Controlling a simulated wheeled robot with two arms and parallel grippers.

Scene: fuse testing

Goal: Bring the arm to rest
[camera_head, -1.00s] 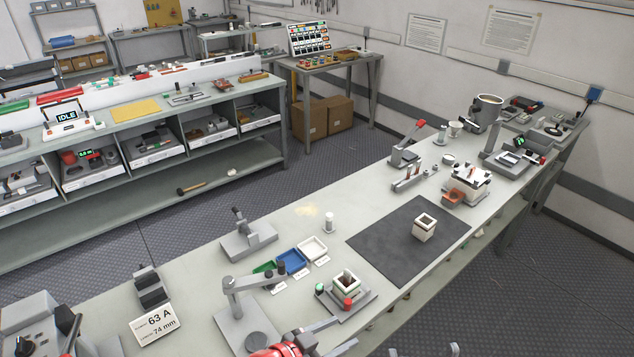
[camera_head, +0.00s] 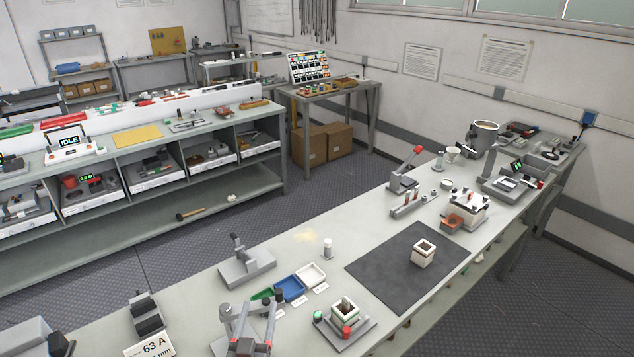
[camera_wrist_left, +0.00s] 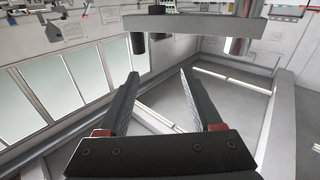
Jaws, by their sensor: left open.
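My left gripper (camera_head: 256,312) is at the bottom of the head view, over the near part of the long workbench (camera_head: 190,297). Its dark fingers point up and overlap the grey stand with the arm and dark-tipped posts, so the gap between them is unclear there. In the left wrist view the two fingers (camera_wrist_left: 158,78) are spread, with nothing between them. Beyond them show a grey bar with dark posts (camera_wrist_left: 195,26), windows and pale beams. My right gripper is not in view.
A fixture with red and green buttons (camera_head: 345,333) stands right of the gripper. Small green, blue and white trays (camera_head: 310,274) and a grey clamp stand (camera_head: 246,268) lie behind. A dark mat (camera_head: 375,280) holds a white block (camera_head: 423,253).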

